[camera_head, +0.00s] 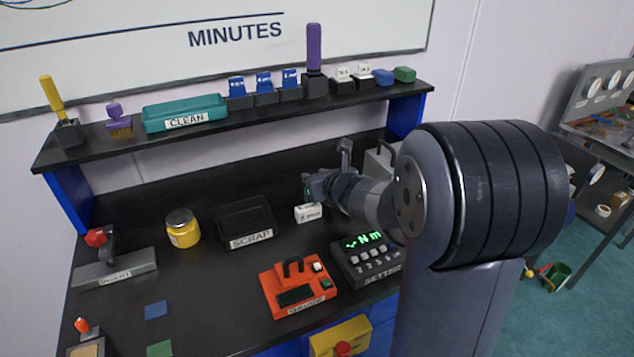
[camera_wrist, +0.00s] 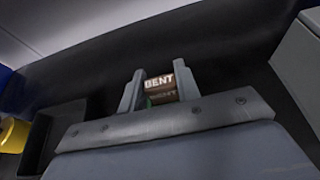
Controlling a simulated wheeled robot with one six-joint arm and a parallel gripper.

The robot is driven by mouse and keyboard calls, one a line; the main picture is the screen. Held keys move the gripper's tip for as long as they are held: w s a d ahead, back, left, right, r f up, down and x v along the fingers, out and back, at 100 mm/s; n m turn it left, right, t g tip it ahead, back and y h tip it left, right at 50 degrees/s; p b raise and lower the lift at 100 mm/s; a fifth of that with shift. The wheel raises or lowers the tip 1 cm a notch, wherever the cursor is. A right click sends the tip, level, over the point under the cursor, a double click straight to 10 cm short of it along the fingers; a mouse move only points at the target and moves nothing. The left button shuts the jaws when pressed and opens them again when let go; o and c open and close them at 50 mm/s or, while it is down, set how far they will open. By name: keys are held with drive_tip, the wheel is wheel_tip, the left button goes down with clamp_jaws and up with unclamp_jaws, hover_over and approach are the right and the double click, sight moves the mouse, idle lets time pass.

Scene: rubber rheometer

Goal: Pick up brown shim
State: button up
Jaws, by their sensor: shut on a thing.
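The brown shim (camera_wrist: 160,83) shows in the wrist view as a small brown block lettered "BENT". It sits between the two grey fingers of my gripper (camera_wrist: 159,90), which is shut on it. A small green patch shows at the shim's lower left. In the head view my gripper (camera_head: 322,184) is over the right middle of the black bench, beside a white labelled block. I cannot make out the shim in that view.
The black SCRAP tray (camera_head: 249,238) is left of my gripper, with a yellow jar (camera_head: 183,228) farther left. The orange gauge (camera_head: 298,288) and SETTER box (camera_head: 364,262) stand in front. A shelf (camera_head: 210,125) with several items runs behind. Front-left bench holds blue and green pieces.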

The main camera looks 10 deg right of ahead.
drive_tip(key=shift+c, duration=1.4)
drive_tip(key=shift+r, duration=0.1)
